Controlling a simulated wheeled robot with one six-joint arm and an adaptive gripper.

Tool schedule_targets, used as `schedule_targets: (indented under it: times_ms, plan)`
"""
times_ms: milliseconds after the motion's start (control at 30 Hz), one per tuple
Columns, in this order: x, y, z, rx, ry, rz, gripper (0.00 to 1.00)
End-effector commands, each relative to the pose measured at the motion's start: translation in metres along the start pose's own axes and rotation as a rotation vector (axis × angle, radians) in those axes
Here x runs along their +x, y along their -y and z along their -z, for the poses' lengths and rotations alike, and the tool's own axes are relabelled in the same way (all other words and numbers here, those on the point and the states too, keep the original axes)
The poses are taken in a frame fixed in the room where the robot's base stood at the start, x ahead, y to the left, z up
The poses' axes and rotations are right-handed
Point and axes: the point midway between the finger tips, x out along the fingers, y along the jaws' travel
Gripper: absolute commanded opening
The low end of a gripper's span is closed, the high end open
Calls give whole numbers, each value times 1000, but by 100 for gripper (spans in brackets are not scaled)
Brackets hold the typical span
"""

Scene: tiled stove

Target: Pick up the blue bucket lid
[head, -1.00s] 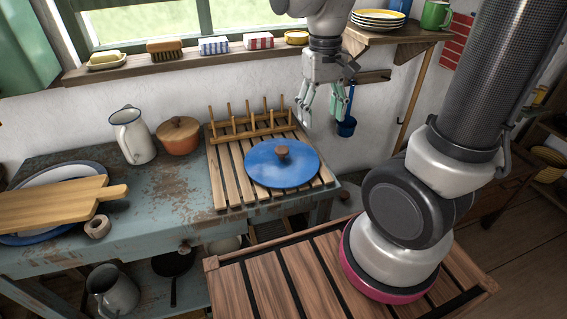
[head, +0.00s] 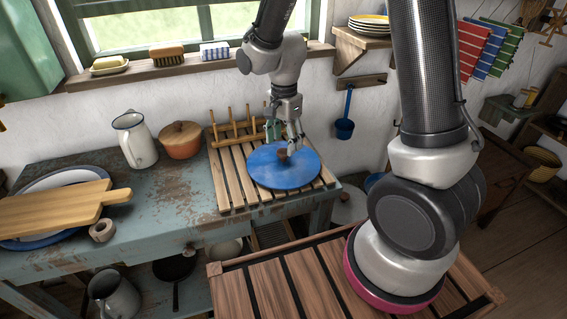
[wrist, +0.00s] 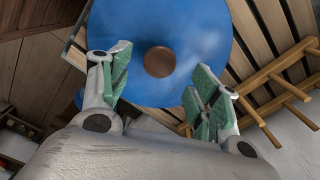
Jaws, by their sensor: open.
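The blue bucket lid (head: 267,174) is a round blue disc with a brown wooden knob on top. It lies flat on a slatted wooden rack (head: 228,183) at the right end of the worn blue-grey table. My gripper (head: 284,140) is above the lid, near its back edge, pointing down. In the wrist view the lid (wrist: 130,40) fills the top middle. Its knob (wrist: 159,61) lies ahead, roughly between the open green-padded fingers (wrist: 160,85). The fingers are apart from the knob and hold nothing. In the head view the gripper partly hides the knob.
Wooden pegs (head: 232,133) stand at the rack's back, close to my gripper. An orange-brown pot (head: 180,143) and a white jug (head: 135,140) stand left of it. A cutting board (head: 60,205) lies farther left. A blue ladle (head: 345,127) hangs on the wall.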

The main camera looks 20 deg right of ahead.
Motion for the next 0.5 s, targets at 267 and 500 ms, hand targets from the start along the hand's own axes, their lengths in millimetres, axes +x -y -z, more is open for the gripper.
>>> schedule_targets:
  times_ms: [267,500]
  plan:
    - [39,-2,-4,-1,0,-3,62]
    - [41,-2,-4,-1,0,0,62]
